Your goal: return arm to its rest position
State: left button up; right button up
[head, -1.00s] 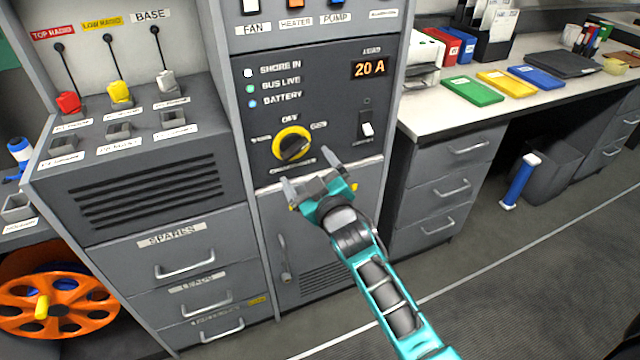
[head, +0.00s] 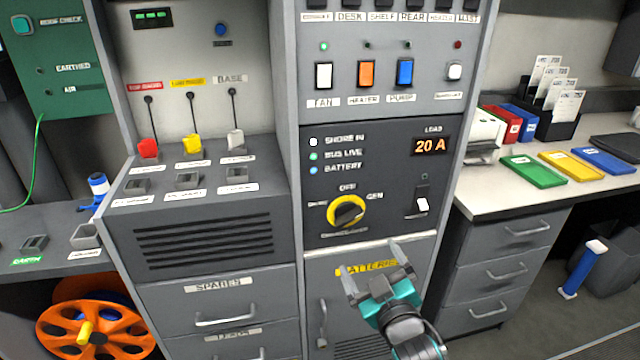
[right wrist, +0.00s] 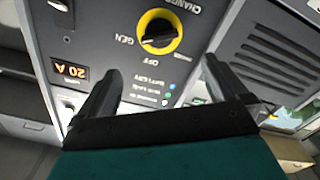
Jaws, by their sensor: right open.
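My right gripper (head: 378,272) is open and empty in front of the grey cabinet, just below the panel with the yellow and black rotary changeover switch (head: 347,211). Its teal wrist hides part of the batteries door (head: 342,300). In the right wrist view the two dark fingers (right wrist: 160,85) stand apart with nothing between them. That view shows the rotary switch (right wrist: 160,32) upside down beyond the fingertips. My left gripper is in neither view.
A panel of rocker switches (head: 385,72) is above. Radio plugs in red, yellow and grey (head: 193,143) sit at left. A worktop (head: 488,190) with coloured folders projects at right. An orange reel (head: 110,325) is low left. Open floor shows at lower right.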

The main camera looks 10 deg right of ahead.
pick_arm(q)
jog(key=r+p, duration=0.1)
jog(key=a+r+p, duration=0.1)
jog(key=p, duration=0.1)
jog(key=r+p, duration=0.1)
jog(key=p, duration=0.1)
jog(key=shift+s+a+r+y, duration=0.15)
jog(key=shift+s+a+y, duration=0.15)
pick_arm(e)
jog(key=s+f+m+g, duration=0.1)
jog(key=s+f+g, duration=0.2)
jog(key=s, duration=0.7)
jog(key=s+a+f+m+g+y, duration=0.1)
jog(key=s+f+g, duration=0.3)
jog(key=s, duration=0.6)
notch_tip(320, 180, down, 2)
jog(key=shift+f+m+y, duration=0.1)
jog(key=shift+m+y, duration=0.2)
jog(key=shift+m, duration=0.5)
jog(key=shift+a, duration=0.1)
